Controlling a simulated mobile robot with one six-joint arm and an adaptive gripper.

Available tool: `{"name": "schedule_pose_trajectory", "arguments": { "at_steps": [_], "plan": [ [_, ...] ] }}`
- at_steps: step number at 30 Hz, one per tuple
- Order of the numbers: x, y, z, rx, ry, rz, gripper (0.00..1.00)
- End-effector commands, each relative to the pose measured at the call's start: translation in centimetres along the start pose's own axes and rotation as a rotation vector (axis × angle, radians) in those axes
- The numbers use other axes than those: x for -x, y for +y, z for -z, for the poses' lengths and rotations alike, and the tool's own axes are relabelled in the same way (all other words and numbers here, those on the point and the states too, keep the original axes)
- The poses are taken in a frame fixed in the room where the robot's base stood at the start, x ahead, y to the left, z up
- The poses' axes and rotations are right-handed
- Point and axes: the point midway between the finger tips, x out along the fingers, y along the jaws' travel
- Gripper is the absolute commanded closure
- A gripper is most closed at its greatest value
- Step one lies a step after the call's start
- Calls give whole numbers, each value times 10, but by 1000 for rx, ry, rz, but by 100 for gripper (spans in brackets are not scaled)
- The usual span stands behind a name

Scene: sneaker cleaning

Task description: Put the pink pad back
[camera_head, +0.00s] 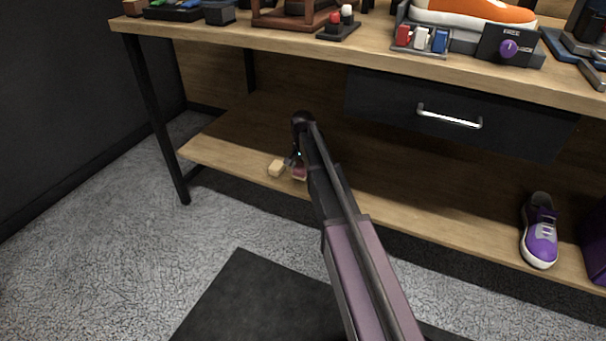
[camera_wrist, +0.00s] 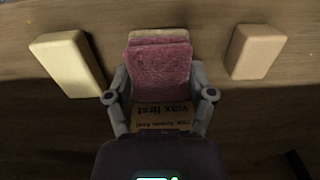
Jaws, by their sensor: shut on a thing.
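The pink pad (camera_wrist: 160,68) is between the two fingers of my gripper (camera_wrist: 160,97) in the wrist view. My gripper is shut on it. The pad has a fuzzy pink face with a pale tan layer at its far edge, and a tan part with dark lettering, partly reading "first", shows between the fingers. In the head view my gripper (camera_head: 297,162) is low at the lower shelf, near its front left part, and the pink pad (camera_head: 299,172) shows only as a small patch there. Whether the pad touches the shelf cannot be told.
A pale yellow block (camera_wrist: 68,64) lies left of the pad and a tan block (camera_wrist: 256,52) right of it, on the wooden lower shelf (camera_head: 225,150). A purple sneaker (camera_head: 540,232) stands at the shelf's right. A drawer (camera_head: 450,112) hangs under the tabletop.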

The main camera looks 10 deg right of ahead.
Motion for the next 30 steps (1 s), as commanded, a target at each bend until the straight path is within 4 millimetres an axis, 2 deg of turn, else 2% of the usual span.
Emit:
{"name": "schedule_pose_trajectory", "arguments": {
  "at_steps": [5,12,18,30],
  "plan": [
    [-2,0,14,-1,0,0,68],
    [-25,1,12,1,0,0,68],
    [-36,1,12,1,0,0,68],
    [-36,1,12,2,0,0,68]
  ]
}}
